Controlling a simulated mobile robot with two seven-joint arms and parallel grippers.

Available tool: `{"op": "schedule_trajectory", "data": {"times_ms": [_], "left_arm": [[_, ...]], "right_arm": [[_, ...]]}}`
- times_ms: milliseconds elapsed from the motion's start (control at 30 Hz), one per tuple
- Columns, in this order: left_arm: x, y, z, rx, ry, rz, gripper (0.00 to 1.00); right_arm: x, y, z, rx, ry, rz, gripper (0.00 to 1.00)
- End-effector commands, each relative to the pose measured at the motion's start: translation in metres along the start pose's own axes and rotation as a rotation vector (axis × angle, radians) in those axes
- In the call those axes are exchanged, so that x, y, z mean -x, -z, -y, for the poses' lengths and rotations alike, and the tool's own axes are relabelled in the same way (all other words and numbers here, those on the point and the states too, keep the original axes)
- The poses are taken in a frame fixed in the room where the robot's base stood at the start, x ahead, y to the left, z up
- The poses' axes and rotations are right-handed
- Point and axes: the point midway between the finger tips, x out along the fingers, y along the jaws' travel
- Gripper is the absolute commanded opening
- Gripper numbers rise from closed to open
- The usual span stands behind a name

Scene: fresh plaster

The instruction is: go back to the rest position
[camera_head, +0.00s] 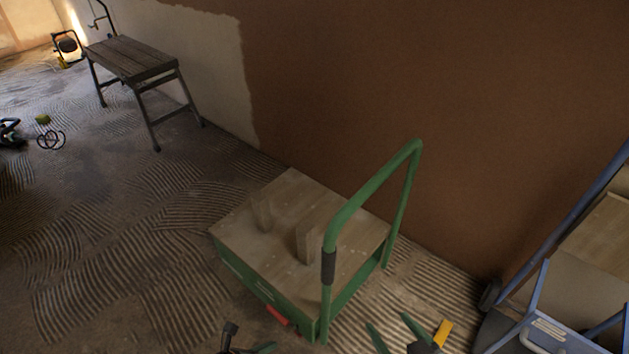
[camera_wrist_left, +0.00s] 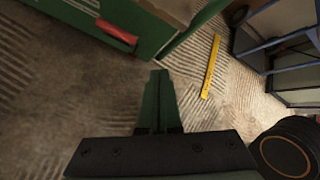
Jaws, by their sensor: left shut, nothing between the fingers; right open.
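My left gripper (camera_head: 266,347) is at the bottom edge of the head view, in front of the green trolley, mostly cut off. In the left wrist view its green fingers (camera_wrist_left: 157,100) are together with nothing between them. My right gripper (camera_head: 394,334) is at the bottom of the head view, right of the trolley. Its two green fingers stand apart with nothing seen between them.
A green trolley (camera_head: 358,264) with a tall handle and two upright blocks on its wooden deck stands ahead. A yellow bar (camera_wrist_left: 211,68) lies on the ridged floor. A blue metal frame (camera_head: 545,310) stands right. A wooden bench (camera_head: 130,58) stands far left. Left floor is mostly clear.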

Motion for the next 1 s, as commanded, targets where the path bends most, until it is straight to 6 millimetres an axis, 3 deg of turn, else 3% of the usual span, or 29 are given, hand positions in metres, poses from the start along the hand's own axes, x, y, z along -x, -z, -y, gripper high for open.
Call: {"op": "schedule_trajectory", "data": {"times_ms": [33, 100, 200, 300, 500, 600, 867, 1000], "left_arm": [[0.002, -0.002, 0.027, 0.164, 0.036, 0.047, 0.00], [0.008, -0.013, 0.055, 0.415, 0.078, 0.113, 0.00], [0.026, -0.032, 0.086, 0.814, 0.139, 0.200, 0.00], [0.051, -0.052, 0.102, 1.227, 0.199, 0.274, 0.00], [0.112, -0.082, 0.103, 1.952, 0.319, 0.367, 0.00], [0.139, -0.089, 0.099, 2.212, 0.374, 0.387, 0.00], [0.203, -0.101, 0.092, 2.717, 0.509, 0.393, 0.00], [0.221, -0.111, 0.099, 2.749, 0.484, 0.400, 0.00]], "right_arm": [[0.000, 0.000, 0.000, 0.000, 0.000, 0.000, 0.80], [0.000, 0.000, 0.000, 0.000, 0.000, 0.000, 0.80], [0.000, 0.000, 0.000, 0.000, 0.000, 0.000, 0.80], [0.000, 0.000, 0.000, 0.000, 0.000, 0.000, 0.80], [0.000, 0.000, 0.000, 0.000, 0.000, 0.000, 0.80], [0.000, 0.000, 0.000, 0.000, 0.000, 0.000, 0.80], [0.000, 0.000, 0.000, -0.001, 0.000, 0.000, 0.80], [0.015, 0.016, -0.001, -0.009, -0.004, 0.025, 0.80]]}}
